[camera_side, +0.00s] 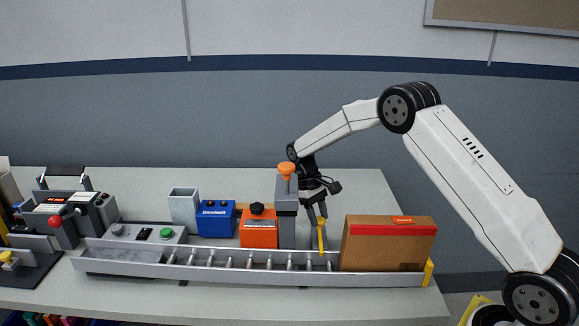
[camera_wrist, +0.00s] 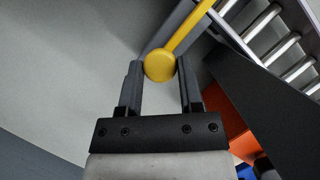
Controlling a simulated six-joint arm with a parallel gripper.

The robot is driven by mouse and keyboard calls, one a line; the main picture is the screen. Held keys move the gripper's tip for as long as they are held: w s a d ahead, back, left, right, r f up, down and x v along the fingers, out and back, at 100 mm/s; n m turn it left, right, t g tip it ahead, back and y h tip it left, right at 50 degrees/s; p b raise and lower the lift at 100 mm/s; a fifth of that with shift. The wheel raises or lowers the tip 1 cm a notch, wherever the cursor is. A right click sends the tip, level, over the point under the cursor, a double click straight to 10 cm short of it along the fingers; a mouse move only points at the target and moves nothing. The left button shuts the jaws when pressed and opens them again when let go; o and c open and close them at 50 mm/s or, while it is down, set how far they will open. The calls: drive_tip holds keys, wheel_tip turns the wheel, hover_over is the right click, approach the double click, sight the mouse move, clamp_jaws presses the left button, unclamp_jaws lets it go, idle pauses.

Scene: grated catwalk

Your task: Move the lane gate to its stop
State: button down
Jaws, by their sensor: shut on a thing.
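The lane gate shows in the side view as a yellow bar (camera_side: 321,238) at the far rail of the roller conveyor, left of the cardboard box. In the wrist view its round yellow knob (camera_wrist: 160,66) sits between my fingers, with the yellow arm running up and right towards the rollers. My gripper (camera_side: 318,213) reaches down from above at the gate's upper end. In the wrist view my gripper (camera_wrist: 161,72) is shut on the knob. The gate's pivot and its stop cannot be clearly made out.
The roller conveyor (camera_side: 150,268) runs along the table, with a cardboard box (camera_side: 385,250) at its right end before a yellow end piece (camera_side: 429,272). A grey post (camera_side: 287,215) with an orange top stands close left of my gripper. Orange (camera_side: 258,233) and blue (camera_side: 215,220) boxes stand further left.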

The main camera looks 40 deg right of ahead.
drive_tip(key=shift+s+a, duration=0.4)
drive_tip(key=shift+c, duration=1.2)
unclamp_jaws()
drive_tip(key=shift+r, duration=0.15)
drive_tip(key=v, duration=0.7)
drive_tip(key=shift+r, duration=0.3)
drive_tip(key=shift+w, duration=0.15)
